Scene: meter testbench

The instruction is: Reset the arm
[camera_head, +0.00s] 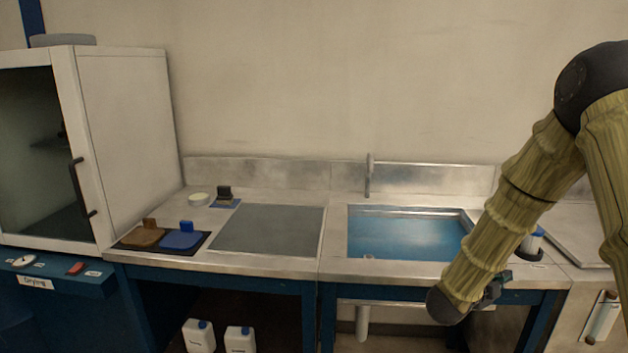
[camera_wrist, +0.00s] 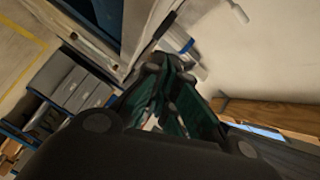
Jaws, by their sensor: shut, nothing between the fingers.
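My arm comes in from the right edge in the head view and bends down in front of the sink bench. My gripper (camera_head: 490,290) is mostly hidden behind the dark wrist there; only a bit of it shows in front of the bench's front edge. In the wrist view my gripper (camera_wrist: 180,72) has dark green fingers brought together, with nothing seen between them. It is apart from the objects on the bench.
A sink (camera_head: 405,236) with blue water lies left of my arm. A drying cabinet (camera_head: 125,130) stands at far left. White bottles (camera_head: 240,340) are below.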

